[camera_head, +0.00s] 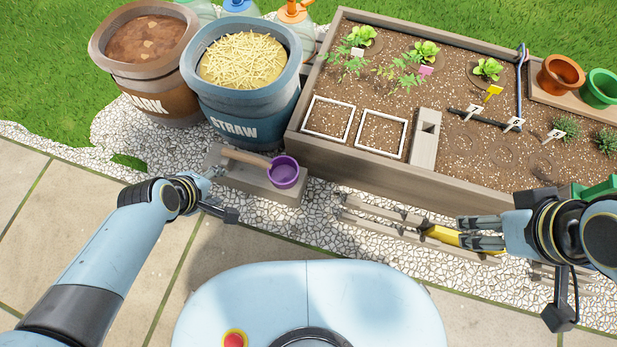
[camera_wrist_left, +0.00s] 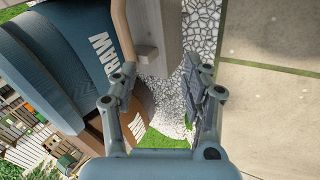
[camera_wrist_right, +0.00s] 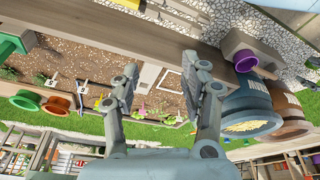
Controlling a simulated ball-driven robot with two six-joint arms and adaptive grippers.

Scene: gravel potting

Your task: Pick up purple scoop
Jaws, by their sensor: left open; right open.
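The purple scoop (camera_head: 285,172) lies on a grey wooden block (camera_head: 258,184) in front of the straw bin, its wooden handle pointing left. Its purple cup also shows in the right wrist view (camera_wrist_right: 245,60). In the left wrist view, the wooden handle (camera_wrist_left: 122,32) runs down beside the block, close to one fingertip. My left gripper (camera_head: 211,177) is open and empty, just left of the handle's end; the handle is not clearly between its fingers. My right gripper (camera_head: 463,232) is open, far right of the scoop, in front of the planter bed.
The straw bin (camera_head: 245,115) stands close behind the block, with the bark bin (camera_head: 150,95) to its left. The planter bed (camera_head: 360,165) rises to the right. A yellow object (camera_head: 440,235) lies near my right fingertips on a wooden rack (camera_head: 385,218). Paving in front is clear.

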